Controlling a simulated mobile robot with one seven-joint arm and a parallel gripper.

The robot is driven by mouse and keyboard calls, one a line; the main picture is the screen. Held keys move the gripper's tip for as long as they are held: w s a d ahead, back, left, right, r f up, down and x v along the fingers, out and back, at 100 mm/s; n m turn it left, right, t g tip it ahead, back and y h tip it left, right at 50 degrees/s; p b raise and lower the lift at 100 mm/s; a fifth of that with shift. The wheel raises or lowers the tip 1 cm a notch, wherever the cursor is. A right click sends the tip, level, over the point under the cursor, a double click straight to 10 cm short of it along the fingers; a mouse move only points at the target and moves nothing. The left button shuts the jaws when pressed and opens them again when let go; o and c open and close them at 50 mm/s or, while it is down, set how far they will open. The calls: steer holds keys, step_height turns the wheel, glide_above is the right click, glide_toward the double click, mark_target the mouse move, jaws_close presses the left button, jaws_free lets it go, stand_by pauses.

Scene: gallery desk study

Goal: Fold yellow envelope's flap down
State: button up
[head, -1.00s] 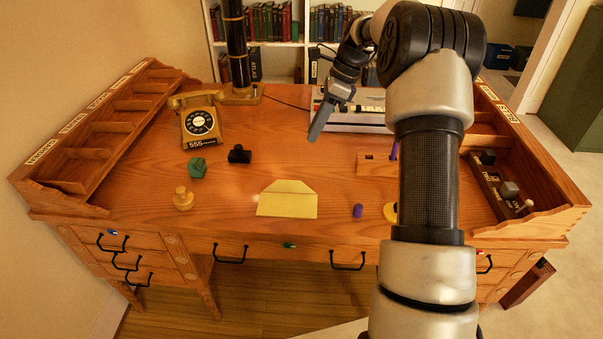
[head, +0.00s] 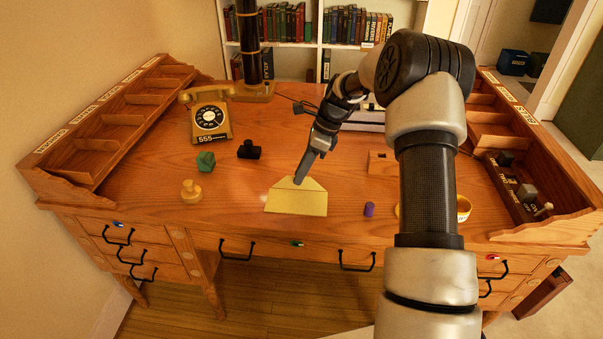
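The yellow envelope (head: 296,203) lies on the desk near its front edge. Its tapered flap (head: 312,186) points away from the front edge, and a crease line runs across the envelope below it. The flap appears open. My gripper (head: 299,181) reaches down from the upper right, its dark fingertips over the far part of the flap and hiding some of it. I cannot tell whether the tips touch the paper. The fingers look like one narrow dark shape, so their opening does not show.
A purple cylinder (head: 369,209) and a yellow ring-shaped thing (head: 463,209) stand right of the envelope. A yellow stamp-like knob (head: 190,191), a green block (head: 206,161), a black object (head: 249,149) and a rotary telephone (head: 208,116) are to the left. Bare desk surrounds the envelope.

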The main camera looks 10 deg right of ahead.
jaws_close()
steer(key=shift+s+f, duration=0.1)
